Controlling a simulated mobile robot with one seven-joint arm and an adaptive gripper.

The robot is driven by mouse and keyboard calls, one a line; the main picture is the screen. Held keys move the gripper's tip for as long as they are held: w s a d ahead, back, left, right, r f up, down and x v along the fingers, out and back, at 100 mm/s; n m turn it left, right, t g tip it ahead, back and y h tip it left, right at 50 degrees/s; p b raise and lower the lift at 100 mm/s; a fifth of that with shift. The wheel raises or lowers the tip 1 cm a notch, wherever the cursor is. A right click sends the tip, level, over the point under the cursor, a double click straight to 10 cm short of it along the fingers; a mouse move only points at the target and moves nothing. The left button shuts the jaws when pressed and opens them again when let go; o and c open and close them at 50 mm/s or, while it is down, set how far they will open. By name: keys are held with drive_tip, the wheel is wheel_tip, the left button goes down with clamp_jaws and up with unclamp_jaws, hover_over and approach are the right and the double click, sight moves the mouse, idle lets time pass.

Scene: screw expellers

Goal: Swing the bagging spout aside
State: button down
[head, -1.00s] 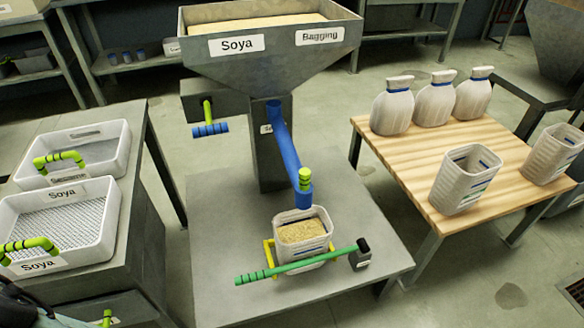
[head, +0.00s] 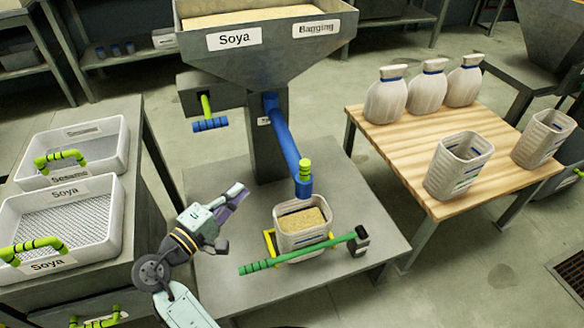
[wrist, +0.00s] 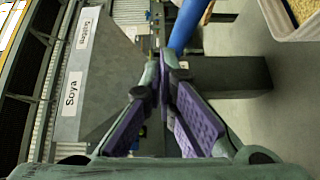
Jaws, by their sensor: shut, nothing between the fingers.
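The bagging spout is a blue tube (head: 283,138) running from the post under the Soya/Bagging hopper (head: 262,42) down to a blue mouth with a yellow-green ribbed knob (head: 305,168). The mouth hangs over a white bin (head: 302,238) filled with tan grain. A green bar with a ribbed grip (head: 262,267) crosses in front of the bin. My gripper (head: 240,192) is shut and empty, left of the spout mouth and apart from it, above the grey bench. In the wrist view its purple pads (wrist: 172,112) show, with part of the blue tube (wrist: 188,25) beyond them.
A blue-gripped crank (head: 210,124) sticks out left of the post. A wooden table (head: 400,150) at right bears several white bags and two open bins. White sieve trays (head: 110,215) with yellow-green handles stand at left. The grey bench (head: 215,285) has free surface left of the bin.

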drive_tip(key=shift+s+d+f+g+h, duration=0.2)
drive_tip(key=shift+s+d+g+h, duration=0.15)
drive_tip(key=shift+d, duration=0.25)
drive_tip(key=s+d+p+x, duration=0.1)
drive_tip(key=d+p+x, duration=0.1)
drive_tip(key=x, duration=1.1)
drive_tip(key=shift+s+p, duration=0.35)
drive_tip(key=shift+p, duration=0.25)
drive_tip(key=shift+d+r, duration=0.1)
